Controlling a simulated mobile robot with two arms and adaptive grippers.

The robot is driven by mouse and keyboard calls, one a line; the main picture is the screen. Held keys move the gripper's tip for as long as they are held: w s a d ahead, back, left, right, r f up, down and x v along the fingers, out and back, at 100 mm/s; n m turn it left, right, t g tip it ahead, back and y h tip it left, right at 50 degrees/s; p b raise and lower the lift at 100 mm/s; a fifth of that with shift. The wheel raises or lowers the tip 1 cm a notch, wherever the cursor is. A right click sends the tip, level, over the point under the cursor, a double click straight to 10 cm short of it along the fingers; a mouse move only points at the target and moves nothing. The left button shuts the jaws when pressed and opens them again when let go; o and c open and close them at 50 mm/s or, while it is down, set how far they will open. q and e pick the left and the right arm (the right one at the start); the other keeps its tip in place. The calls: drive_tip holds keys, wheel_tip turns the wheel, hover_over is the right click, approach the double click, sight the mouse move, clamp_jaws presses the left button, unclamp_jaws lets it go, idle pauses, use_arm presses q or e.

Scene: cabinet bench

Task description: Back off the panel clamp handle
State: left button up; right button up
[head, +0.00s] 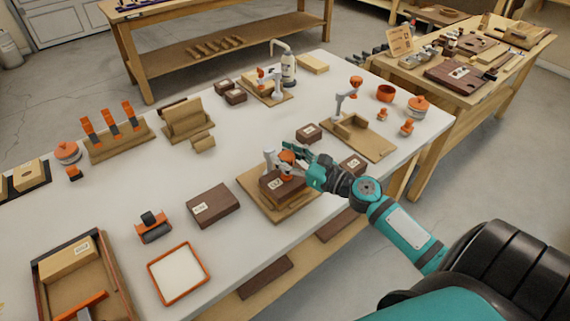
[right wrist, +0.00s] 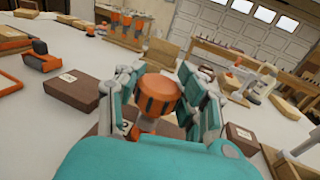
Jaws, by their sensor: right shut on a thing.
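The panel clamp stands on a light wooden board (head: 252,181) near the front of the white bench, with a dark brown block (head: 272,188) beneath it. Its round orange handle (head: 287,156) is at the tip of my right gripper (head: 296,157). In the right wrist view the handle (right wrist: 158,93) sits between the two teal-and-grey fingers of the right gripper (right wrist: 160,92), which are shut on it. The grey clamp frame (head: 269,162) shows just left of the handle. The lower part of the clamp is partly hidden by the gripper. My left gripper is not in view.
Similar grey clamps with orange knobs stand behind, one on a board at the right (head: 372,142). Dark brown blocks (head: 213,204) lie to the left and around the clamp. An orange-rimmed tray (head: 203,266) lies at the front. Bare white tabletop lies between these things.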

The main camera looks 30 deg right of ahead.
drive_tip(key=n+g+y+b, duration=0.1)
drive_tip(key=y, duration=0.1)
drive_tip(key=n+g+y+b, duration=0.1)
drive_tip(key=n+y, duration=0.1)
drive_tip(key=n+g+y+b, duration=0.1)
drive_tip(key=y+b, duration=0.1)
drive_tip(key=shift+f+n+g, duration=0.25)
drive_tip(key=shift+n+g, duration=0.05)
drive_tip(key=shift+g, duration=0.1)
drive_tip(key=n+g+y+b, duration=0.2)
drive_tip(key=n+g+y, duration=0.1)
drive_tip(key=g, duration=0.1)
drive_tip(key=shift+r, duration=0.1)
drive_tip(key=shift+s+n+g+y+b, duration=0.1)
drive_tip(key=shift+n+g+y+b, duration=0.3)
drive_tip(key=shift+n+g+y, duration=0.65)
drive_tip(key=shift+a+g, duration=0.1)
drive_tip(key=shift+g, duration=0.55)
drive_tip(key=shift+c, duration=0.3)
drive_tip(key=o, duration=1.2)
drive_tip(key=shift+s+r+h, duration=0.1)
drive_tip(key=shift+s+h, duration=0.05)
drive_tip(key=shift+h, duration=0.1)
drive_tip(key=shift+o, duration=0.6)
